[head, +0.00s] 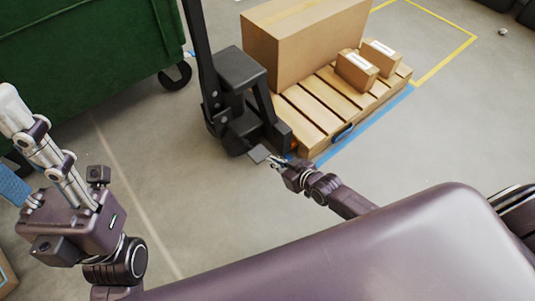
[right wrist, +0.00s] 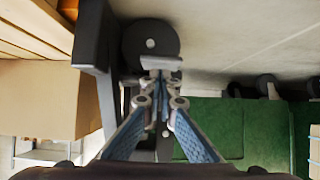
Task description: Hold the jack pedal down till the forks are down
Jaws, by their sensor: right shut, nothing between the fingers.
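The black pallet jack (head: 236,70) stands at top centre in the head view. Its pedal (head: 259,153) is a small dark grey plate low on the near side; it also shows as a grey plate in the right wrist view (right wrist: 161,62). My right gripper (head: 275,161) is shut and empty, with its tips at the pedal's edge; I cannot tell if they touch it. In the right wrist view the closed fingertips (right wrist: 161,77) are just below the plate. My left gripper (head: 32,150) is at the left edge, fingers apart, away from the jack. The forks are hidden beneath the pallet.
A wooden pallet (head: 310,122) carries a large carton (head: 300,45) and two small boxes (head: 357,68). Blue tape (head: 365,128) runs along its near side. A green wheeled bin (head: 85,60) stands at upper left. The floor left of the jack is clear.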

